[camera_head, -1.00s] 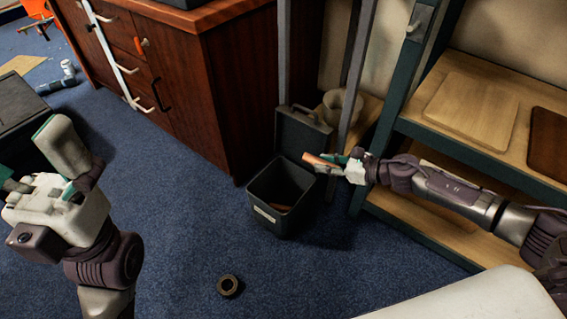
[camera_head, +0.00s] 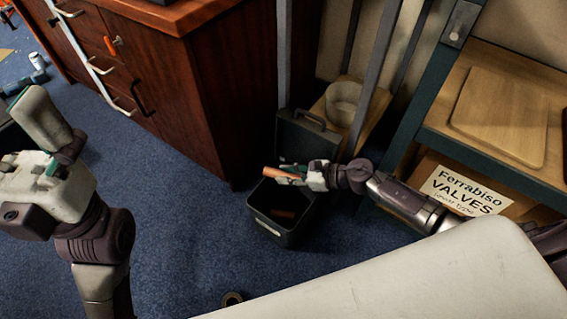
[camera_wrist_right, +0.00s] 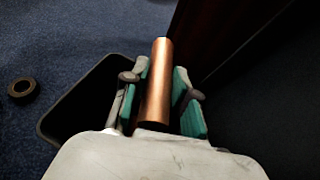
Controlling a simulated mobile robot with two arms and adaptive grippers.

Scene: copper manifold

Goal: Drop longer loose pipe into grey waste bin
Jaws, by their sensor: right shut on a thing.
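A copper pipe (camera_head: 276,174) is held in my right gripper (camera_head: 290,176), above the back rim of the grey waste bin (camera_head: 270,231). In the right wrist view the pipe (camera_wrist_right: 157,85) lies between the green-padded fingers (camera_wrist_right: 160,95), its end pointing away from the palm. The bin's dark opening (camera_wrist_right: 75,105) is to the left of and below the gripper there. My left gripper (camera_head: 25,140) is at the left edge, fingers spread and apparently empty, partly cut off.
A wooden cabinet (camera_head: 200,90) stands behind left of the bin. A dark case (camera_head: 305,140) and grey posts stand behind it. Shelving with a Ferrabiso Valves box (camera_head: 465,190) is at the right. A dark ring (camera_head: 232,299) lies on the open blue carpet.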

